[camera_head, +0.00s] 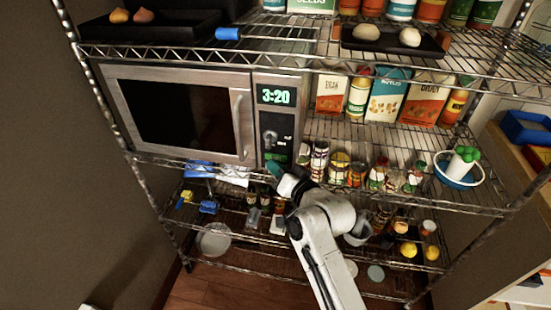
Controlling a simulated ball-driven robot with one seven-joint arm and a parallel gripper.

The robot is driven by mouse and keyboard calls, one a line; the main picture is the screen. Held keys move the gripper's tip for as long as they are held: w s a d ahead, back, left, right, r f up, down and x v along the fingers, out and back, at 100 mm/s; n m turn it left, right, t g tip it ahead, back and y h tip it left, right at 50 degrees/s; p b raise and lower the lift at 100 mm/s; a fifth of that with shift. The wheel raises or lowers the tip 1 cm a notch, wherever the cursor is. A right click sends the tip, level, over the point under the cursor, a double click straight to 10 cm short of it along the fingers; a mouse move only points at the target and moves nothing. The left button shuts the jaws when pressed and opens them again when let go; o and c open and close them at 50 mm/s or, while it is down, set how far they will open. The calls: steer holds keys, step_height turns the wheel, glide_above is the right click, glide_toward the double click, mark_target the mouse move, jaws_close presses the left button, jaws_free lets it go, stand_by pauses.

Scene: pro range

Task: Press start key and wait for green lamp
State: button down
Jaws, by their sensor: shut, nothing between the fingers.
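A steel microwave (185,112) with a dark door window stands on the middle shelf of the wire rack. Its control panel (279,90) at the right shows a lit green 3:20 display (275,97) and a grey knob (270,138). A small green area (276,157) shows low on the panel; whether it is the start key or a lamp is too small to tell. My gripper (273,167), with teal fingertips, is shut and empty just below that area. I cannot tell whether it touches the panel. My wrist hides part of the shelf edge.
Jars and cans (340,166) stand right of the microwave, near my wrist. A blue-rimmed bowl (460,176) sits further right. Cartons (388,97) line the back. Bottles, lemons and dishes fill the lower shelf. Open floor (190,290) shows below.

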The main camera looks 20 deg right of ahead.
steer(key=shift+w+d, duration=0.3)
steer(key=shift+w, duration=0.05)
stand_by(0.7)
steer(key=shift+a, duration=0.1)
steer(key=shift+s+a+p, duration=0.4)
steer(key=shift+s+a, duration=0.05)
steer(key=shift+s, duration=0.25)
steer(key=s+a+p, duration=0.1)
steer(key=s+p, duration=0.1)
steer(key=s+a+p, duration=0.1)
steer(key=s+a, duration=0.1)
steer(key=shift+p, duration=0.4)
